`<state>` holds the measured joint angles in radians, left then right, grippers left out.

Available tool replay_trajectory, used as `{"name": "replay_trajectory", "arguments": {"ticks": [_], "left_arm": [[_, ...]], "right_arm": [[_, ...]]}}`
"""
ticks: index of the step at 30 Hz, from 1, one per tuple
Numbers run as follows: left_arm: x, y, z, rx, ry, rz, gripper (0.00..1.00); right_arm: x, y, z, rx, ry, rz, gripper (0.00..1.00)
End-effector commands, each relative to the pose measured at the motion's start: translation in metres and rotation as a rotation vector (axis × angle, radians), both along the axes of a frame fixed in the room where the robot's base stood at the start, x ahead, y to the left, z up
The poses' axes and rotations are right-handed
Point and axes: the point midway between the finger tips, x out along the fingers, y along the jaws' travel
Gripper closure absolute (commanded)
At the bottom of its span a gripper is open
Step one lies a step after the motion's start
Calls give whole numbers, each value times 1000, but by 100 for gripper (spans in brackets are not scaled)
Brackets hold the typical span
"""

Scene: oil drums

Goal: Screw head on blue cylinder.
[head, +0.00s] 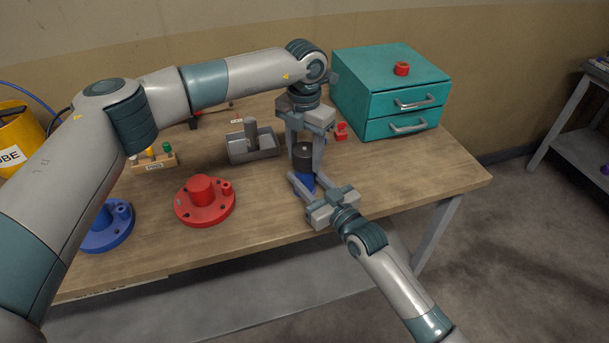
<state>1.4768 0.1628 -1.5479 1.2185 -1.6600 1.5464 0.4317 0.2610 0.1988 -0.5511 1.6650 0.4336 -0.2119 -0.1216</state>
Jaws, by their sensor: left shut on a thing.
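The blue cylinder (306,183) stands upright near the table's front right; its lower part is hidden by my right gripper. The dark grey head (303,153) is at the top of the blue cylinder, in line with it. Whether it is threaded on cannot be seen. My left gripper (304,160) points straight down from above and is shut on the dark head, one finger on each side. My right gripper (306,184) reaches in from the front right, low over the table. Its fingers lie on either side of the blue cylinder; whether they press on it is unclear.
A teal drawer cabinet (385,105) with a red ring on top stands behind right. A grey metal tray (253,152) and small red part (341,132) are near. A red flanged piece (205,203) and a blue one (108,232) stand left. The table's right end is clear.

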Motion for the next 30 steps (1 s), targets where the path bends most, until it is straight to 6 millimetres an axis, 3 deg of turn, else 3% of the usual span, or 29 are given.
{"name": "replay_trajectory", "arguments": {"ticks": [30], "left_arm": [[1, 1, 0, 1, -3, -1561, 80]], "right_arm": [[-1, 1, -1, -1, 1, 1, 100]]}}
